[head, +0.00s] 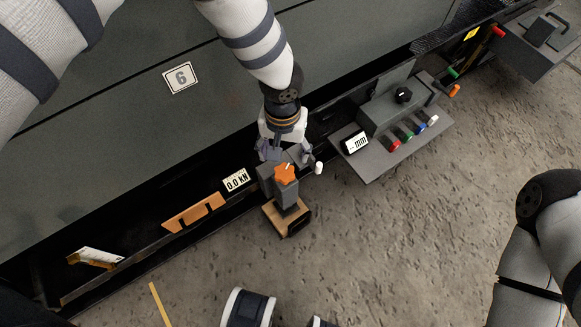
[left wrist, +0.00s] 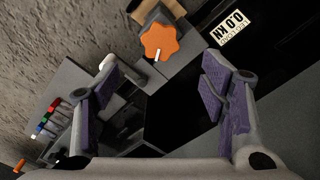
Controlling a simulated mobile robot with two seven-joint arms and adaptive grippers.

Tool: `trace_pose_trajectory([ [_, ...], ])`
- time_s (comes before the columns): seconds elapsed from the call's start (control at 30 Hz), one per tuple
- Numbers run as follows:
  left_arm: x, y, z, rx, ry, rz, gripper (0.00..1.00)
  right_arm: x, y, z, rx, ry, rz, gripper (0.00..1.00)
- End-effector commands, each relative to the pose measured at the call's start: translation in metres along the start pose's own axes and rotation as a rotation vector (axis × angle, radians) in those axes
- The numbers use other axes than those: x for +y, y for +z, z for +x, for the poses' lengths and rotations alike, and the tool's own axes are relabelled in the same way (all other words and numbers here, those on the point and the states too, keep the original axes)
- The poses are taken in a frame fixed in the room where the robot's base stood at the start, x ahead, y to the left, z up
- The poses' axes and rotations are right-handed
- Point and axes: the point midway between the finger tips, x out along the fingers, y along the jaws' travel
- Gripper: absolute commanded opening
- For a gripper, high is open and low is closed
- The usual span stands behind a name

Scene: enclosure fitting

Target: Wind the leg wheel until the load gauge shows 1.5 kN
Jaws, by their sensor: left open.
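The orange leg wheel (head: 285,173), a lobed knob with a white mark, sits on top of a grey leg (head: 288,192). The load gauge (head: 236,180) beside it reads 0.0 kN. My left gripper (head: 284,154) is open close to the wheel, on its far side in the head view. In the left wrist view the wheel (left wrist: 160,42) shows beyond the spread purple-padded fingers (left wrist: 165,82), not clasped, and the gauge (left wrist: 231,27) is upper right. My right arm shows at the right edge of the head view; its gripper is out of view.
The leg stands on a wooden block (head: 273,216). A small white knob (head: 318,168) is close to my left gripper. A grey control shelf (head: 372,164) with coloured knobs and an mm display is to the right. An orange-brown handled piece (head: 180,218) is left. The foreground floor is mostly open.

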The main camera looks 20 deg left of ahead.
Motion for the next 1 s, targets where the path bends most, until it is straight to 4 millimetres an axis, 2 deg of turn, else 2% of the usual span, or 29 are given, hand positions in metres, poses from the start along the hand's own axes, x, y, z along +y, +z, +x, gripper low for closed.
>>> trace_pose_trajectory([
  [0.03,0.000,0.002,0.018,-0.006,0.000,-0.001,0.65,0.000,-0.001,0.005,-0.007,0.000,0.000,0.00],
  [0.1,0.000,0.003,0.038,-0.007,0.001,-0.002,0.65,0.000,-0.003,0.010,-0.013,0.000,0.000,0.00],
  [0.3,0.000,0.002,0.079,-0.005,0.001,-0.002,0.65,0.000,-0.006,0.020,-0.025,0.001,0.000,0.00],
  [0.43,0.000,0.002,0.090,-0.004,0.002,-0.002,0.65,0.000,-0.007,0.023,-0.028,0.001,0.000,0.00],
  [0.7,0.000,0.002,0.091,-0.003,0.002,-0.001,0.65,0.000,-0.006,0.022,-0.028,0.001,0.000,0.00],
  [0.77,0.000,0.002,0.091,-0.003,0.002,-0.001,0.54,0.000,-0.006,0.022,-0.028,0.001,0.000,0.00],
  [0.9,0.000,0.002,0.091,-0.003,0.002,-0.001,0.22,0.000,-0.006,0.022,-0.028,0.001,0.000,0.00],
  [0.93,0.000,0.002,0.091,-0.003,0.002,-0.001,0.17,0.000,-0.006,0.022,-0.028,0.001,0.000,0.00],
  [1.0,0.000,0.002,0.091,-0.003,0.002,-0.001,0.17,0.000,-0.007,0.022,-0.028,0.001,0.000,0.00],
])
